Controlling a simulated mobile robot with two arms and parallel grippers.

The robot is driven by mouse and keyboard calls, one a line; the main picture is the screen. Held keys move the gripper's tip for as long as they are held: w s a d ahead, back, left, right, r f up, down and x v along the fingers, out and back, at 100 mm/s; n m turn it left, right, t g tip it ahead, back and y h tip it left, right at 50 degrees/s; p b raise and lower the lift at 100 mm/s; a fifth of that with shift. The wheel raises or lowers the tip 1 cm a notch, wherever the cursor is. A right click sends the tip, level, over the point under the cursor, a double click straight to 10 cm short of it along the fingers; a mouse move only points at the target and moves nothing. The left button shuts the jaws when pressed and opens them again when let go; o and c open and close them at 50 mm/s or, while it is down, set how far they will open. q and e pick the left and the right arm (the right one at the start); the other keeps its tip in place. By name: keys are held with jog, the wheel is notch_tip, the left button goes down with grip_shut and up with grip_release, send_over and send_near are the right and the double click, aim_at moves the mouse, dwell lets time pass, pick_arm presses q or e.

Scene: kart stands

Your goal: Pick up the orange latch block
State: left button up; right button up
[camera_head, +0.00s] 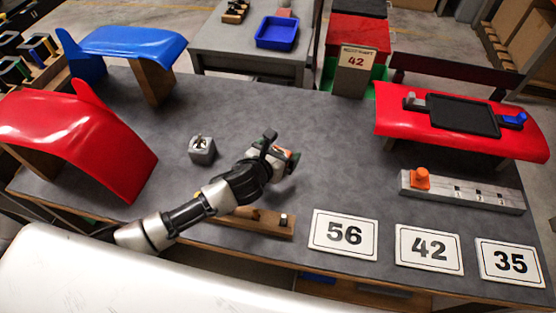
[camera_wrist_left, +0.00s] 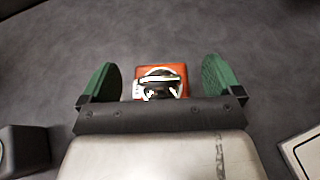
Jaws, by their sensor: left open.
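The orange latch block (camera_wrist_left: 181,71) shows in the left wrist view, with a shiny metal latch on top. It sits on the dark grey table between the two green fingers of my left gripper (camera_wrist_left: 161,80), with a gap on each side. The gripper's edge hides its near part. In the head view my left gripper (camera_head: 282,160) is low over the middle of the table, and only a small orange-red part of the block (camera_head: 293,155) shows beside it. The left gripper is open and empty. My right gripper is not in view.
A grey latch block (camera_head: 202,151) stands left of the gripper. A wooden strip (camera_head: 265,226) lies below the arm. Number cards 56 (camera_head: 343,234), 42 (camera_head: 429,249) and 35 (camera_head: 510,262) lie at the front. A grey rail (camera_head: 460,192) with an orange knob (camera_head: 420,179) is right.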

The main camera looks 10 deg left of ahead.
pick_arm(q)
jog(key=shift+c, duration=0.4)
jog(key=c, duration=1)
